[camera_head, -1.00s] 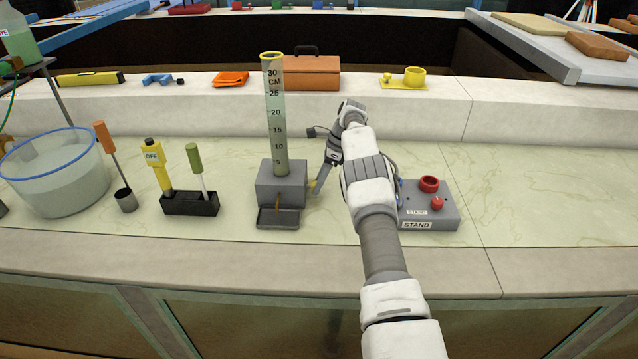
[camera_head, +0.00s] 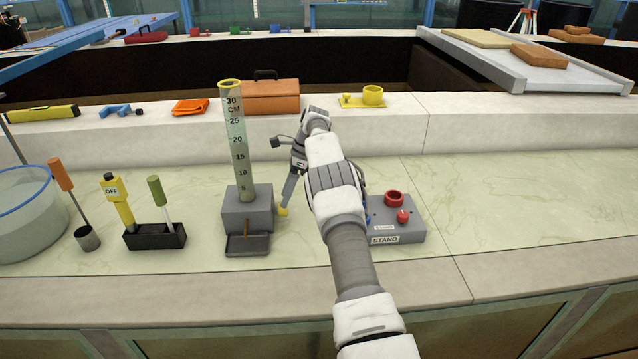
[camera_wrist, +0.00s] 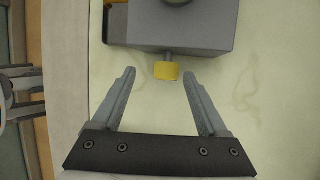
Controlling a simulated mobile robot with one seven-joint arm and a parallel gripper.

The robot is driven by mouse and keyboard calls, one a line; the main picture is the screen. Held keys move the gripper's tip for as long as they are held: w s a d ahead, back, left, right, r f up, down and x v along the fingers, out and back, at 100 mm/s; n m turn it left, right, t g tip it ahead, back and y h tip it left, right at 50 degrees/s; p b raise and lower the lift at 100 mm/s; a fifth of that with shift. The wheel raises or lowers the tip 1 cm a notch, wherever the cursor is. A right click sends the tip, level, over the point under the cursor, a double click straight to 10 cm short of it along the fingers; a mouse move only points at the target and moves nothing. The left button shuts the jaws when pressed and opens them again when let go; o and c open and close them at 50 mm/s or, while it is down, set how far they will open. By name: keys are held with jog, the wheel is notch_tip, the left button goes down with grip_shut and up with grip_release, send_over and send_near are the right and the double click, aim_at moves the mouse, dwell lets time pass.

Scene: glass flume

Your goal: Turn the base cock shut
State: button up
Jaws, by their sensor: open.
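A clear graduated tube (camera_head: 237,145) with a yellow rim stands upright on a grey base block (camera_head: 246,212). The base cock is a small yellow knob (camera_head: 282,211) on a short stem at the block's right side; it also shows in the wrist view (camera_wrist: 166,71). My gripper (camera_wrist: 159,74) is open, with its fingertips on either side of the knob and clear gaps to both. The fingertips reach about level with the knob. In the head view my gripper (camera_head: 288,193) points down beside the block, and the wrist partly hides it.
A grey stand (camera_head: 395,222) with red parts sits right of my arm. A black holder (camera_head: 155,236) with a yellow "OFF" tool and a green-handled tool stands left, beside a water basin (camera_head: 28,215). A raised ledge (camera_head: 200,140) runs behind. The counter at right is clear.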

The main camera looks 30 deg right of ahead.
jog(key=s+d+r, duration=0.6)
jog(key=s+d, duration=0.1)
jog(key=d, duration=0.1)
jog(key=shift+s+r+p, duration=0.15)
jog(key=shift+s+p, duration=0.15)
jog(key=shift+p, duration=0.05)
